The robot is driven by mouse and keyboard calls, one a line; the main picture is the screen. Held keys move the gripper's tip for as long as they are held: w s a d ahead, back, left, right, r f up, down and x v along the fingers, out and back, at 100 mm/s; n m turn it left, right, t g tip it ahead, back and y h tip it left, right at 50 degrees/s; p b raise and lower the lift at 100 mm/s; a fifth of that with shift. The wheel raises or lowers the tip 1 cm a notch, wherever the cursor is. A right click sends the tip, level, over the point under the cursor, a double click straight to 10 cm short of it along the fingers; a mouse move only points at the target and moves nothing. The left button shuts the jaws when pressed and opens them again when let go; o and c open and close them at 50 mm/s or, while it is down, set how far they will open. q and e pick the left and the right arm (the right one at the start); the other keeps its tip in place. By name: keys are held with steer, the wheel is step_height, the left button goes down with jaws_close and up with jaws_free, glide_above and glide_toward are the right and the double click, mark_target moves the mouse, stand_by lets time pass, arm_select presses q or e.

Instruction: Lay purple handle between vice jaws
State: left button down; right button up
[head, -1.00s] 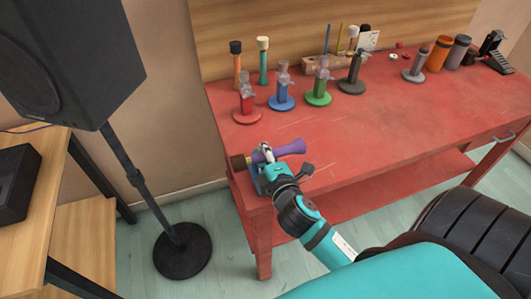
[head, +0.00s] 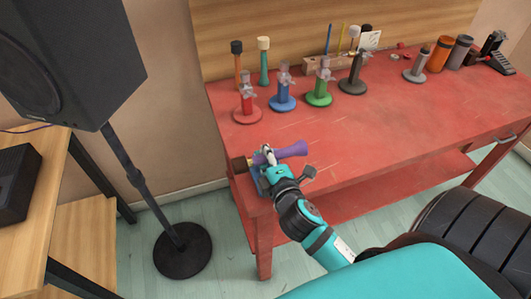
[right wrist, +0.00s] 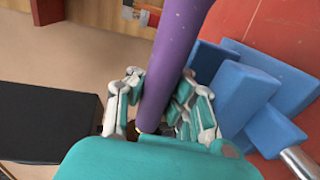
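The purple handle (head: 292,150) lies slantwise at the front left corner of the red bench, with a dark brown end (head: 239,164) on its left. My right gripper (head: 268,157) has its fingers around the handle; in the right wrist view the fingers (right wrist: 155,105) flank the purple shaft (right wrist: 172,60) closely on both sides. The blue vice (head: 257,183) is largely hidden behind my gripper. In the right wrist view its blue blocks (right wrist: 235,90) stand to the right of the handle, which does not look seated between them. My left gripper is not in view.
On the red bench (head: 400,120) stand red (head: 247,103), blue (head: 283,96), green (head: 320,92) and dark grey (head: 354,78) stands. A speaker on a pole (head: 130,175) is at left. The bench top right of the handle is clear.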

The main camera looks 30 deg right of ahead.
steer(key=shift+g, duration=0.6)
steer(key=f, duration=0.1)
steer(key=s+f, duration=0.1)
steer(key=f, duration=0.1)
steer(key=s+a+f, duration=0.1)
steer(key=shift+s+f, duration=0.1)
steer(key=shift+f, duration=0.15)
steer(key=shift+o, duration=0.8)
steer(key=shift+t, duration=0.5)
steer(key=s+r, duration=0.2)
steer(key=s+a+r, duration=0.1)
steer(key=s+r, duration=0.1)
steer(key=shift+s+r, duration=0.1)
steer(key=shift+s, duration=0.3)
steer(key=shift+s+r, duration=0.15)
steer(key=shift+r, duration=0.1)
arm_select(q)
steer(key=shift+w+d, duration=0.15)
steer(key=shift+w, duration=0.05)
arm_select(e)
steer(key=shift+d+r, duration=0.1)
steer(key=shift+r, duration=0.35)
steer(key=shift+r, duration=0.1)
